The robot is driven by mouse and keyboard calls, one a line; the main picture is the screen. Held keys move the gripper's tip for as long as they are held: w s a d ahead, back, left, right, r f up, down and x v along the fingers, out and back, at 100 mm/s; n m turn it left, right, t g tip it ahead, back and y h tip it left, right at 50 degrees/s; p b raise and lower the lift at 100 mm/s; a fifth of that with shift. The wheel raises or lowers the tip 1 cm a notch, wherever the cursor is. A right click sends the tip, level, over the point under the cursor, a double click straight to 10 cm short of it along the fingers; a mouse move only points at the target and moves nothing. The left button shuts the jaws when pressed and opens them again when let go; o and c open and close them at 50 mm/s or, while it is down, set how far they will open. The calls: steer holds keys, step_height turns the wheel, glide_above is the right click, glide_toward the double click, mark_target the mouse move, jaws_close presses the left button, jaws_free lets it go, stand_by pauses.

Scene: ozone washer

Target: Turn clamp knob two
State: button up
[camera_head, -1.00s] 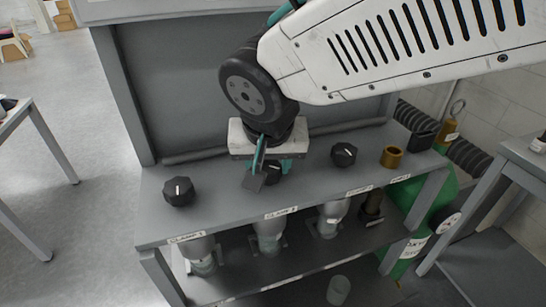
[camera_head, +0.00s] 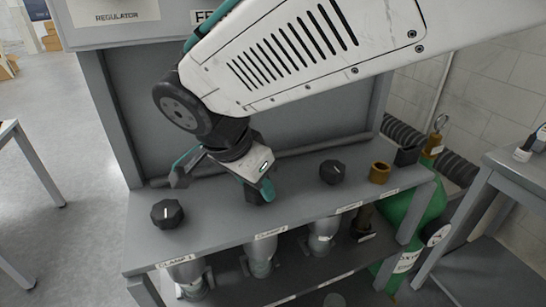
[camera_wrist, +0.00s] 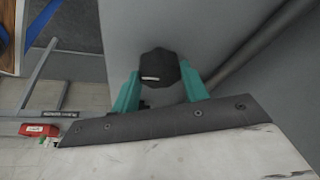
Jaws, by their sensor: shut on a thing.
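Clamp knob two (camera_head: 254,196) is a black faceted knob on the grey shelf top, above the label of the middle clamp. In the head view my gripper (camera_head: 260,188) mostly hides it; one teal finger shows over its right side. In the wrist view the knob (camera_wrist: 158,66) shows a short white pointer mark and sits between the two teal fingers of my gripper (camera_wrist: 160,88). My gripper is shut on it. The other finger is hidden in the head view.
Another black knob (camera_head: 167,213) stands left, above the Clamp 1 label, and a third (camera_head: 333,172) stands right.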

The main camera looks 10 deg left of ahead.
steer(key=shift+m, duration=0.4)
steer(key=o, duration=1)
steer(key=shift+v, duration=3.9)
steer(key=shift+w, duration=0.15)
